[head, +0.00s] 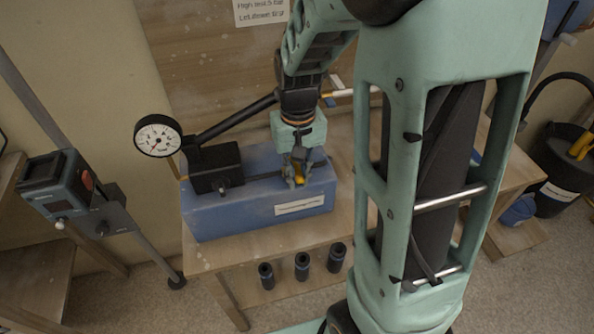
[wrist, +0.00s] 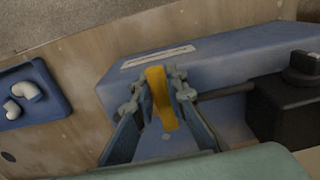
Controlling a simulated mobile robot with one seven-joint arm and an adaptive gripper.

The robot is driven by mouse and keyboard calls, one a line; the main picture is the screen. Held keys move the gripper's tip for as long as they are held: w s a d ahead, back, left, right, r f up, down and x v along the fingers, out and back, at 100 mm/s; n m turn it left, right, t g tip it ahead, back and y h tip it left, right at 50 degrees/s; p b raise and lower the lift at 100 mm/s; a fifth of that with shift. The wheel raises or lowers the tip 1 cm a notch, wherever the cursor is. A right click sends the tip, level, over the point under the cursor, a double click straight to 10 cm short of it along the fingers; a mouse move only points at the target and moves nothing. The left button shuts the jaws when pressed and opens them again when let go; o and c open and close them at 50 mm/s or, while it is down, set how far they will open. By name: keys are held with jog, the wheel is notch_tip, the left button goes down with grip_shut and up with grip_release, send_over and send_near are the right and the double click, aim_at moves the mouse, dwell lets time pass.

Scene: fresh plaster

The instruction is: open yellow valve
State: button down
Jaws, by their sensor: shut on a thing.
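The yellow valve handle (wrist: 160,97) sits on the blue block (head: 245,208), which rests on a wooden table. In the head view a little of the yellow handle (head: 299,170) shows between my fingers. My gripper (head: 296,178) reaches down from above and is shut on the handle. In the wrist view my gripper's two fingers (wrist: 158,98) stand on both sides of the handle. The lower part of the valve is hidden by the fingers.
A black box (head: 213,168) with a round dial gauge (head: 157,136) stands on the block's left. Three black cylinders (head: 301,266) stand below the block. A blue tray (wrist: 36,95) with white pipe fittings shows in the wrist view. A black bucket (head: 562,165) is at right.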

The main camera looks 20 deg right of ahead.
jog(key=n, duration=0.1)
jog(key=d+n, duration=0.1)
jog(key=n, duration=0.1)
jog(key=shift+w+d+n+b, duration=0.25)
jog(key=shift+w+n+b, duration=0.05)
jog(key=shift+b, duration=0.1)
jog(key=n, duration=0.1)
jog(key=d+n, duration=0.1)
jog(key=n, duration=0.2)
jog(key=shift+w+d, duration=0.15)
jog(key=shift+w, duration=0.2)
